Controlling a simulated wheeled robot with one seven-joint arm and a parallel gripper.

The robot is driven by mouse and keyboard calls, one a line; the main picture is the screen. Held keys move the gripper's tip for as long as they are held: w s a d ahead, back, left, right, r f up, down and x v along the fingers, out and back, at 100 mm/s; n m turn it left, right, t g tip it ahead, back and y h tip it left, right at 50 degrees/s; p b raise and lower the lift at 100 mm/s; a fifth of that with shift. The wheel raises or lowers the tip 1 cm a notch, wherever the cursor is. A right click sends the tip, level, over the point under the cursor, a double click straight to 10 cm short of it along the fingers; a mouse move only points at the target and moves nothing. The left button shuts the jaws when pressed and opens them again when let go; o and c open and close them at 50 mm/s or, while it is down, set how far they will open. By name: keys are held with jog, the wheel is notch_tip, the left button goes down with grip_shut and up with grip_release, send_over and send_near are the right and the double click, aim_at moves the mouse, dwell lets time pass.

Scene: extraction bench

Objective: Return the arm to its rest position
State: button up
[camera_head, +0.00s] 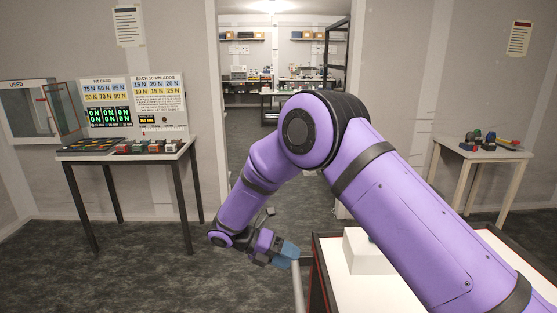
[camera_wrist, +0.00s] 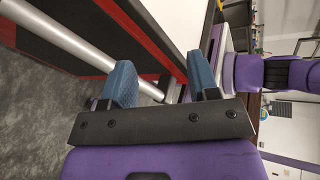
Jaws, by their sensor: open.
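My purple arm reaches across the head view, bent at the elbow, with my gripper (camera_head: 288,254) low in the middle. The gripper has blue finger pads and is beside the left edge of the white-topped, red-edged bench (camera_head: 333,262), near a pale metal rail (camera_head: 298,285). In the wrist view my gripper (camera_wrist: 162,82) shows its two blue fingers apart, with nothing between them but the view of the rail (camera_wrist: 75,45) and the bench's red and black side (camera_wrist: 125,35) behind.
A white block (camera_head: 360,252) stands on the bench, partly hidden by my arm. A table (camera_head: 125,153) with displays stands at the left. A small table (camera_head: 480,152) with coloured items stands at the right. A doorway with open floor (camera_head: 240,135) lies ahead.

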jog(key=s+d+r+m+y, duration=0.4)
jog(key=d+r+m, duration=0.4)
jog(key=r, duration=0.4)
jog(key=s+d+r+m+y, duration=0.35)
jog(key=d+r+m, duration=0.25)
jog(key=d+r, duration=0.5)
jog(key=s+d+r+m+t+y, duration=0.2)
jog(key=s+d+m, duration=0.1)
jog(key=s+m, duration=0.2)
jog(key=s+d+r+m+t+y, duration=0.1)
jog(key=s+d+r+m+t, duration=0.1)
jog(key=s+m, duration=0.4)
jog(key=s+d+r+m+t+y, duration=0.2)
jog(key=s+d+r+m+t, duration=0.1)
jog(key=s, duration=0.6)
jog(key=shift+s+d+r+m+y, duration=0.35)
jog(key=shift+d+r+m, duration=0.3)
jog(key=shift+m, duration=0.65)
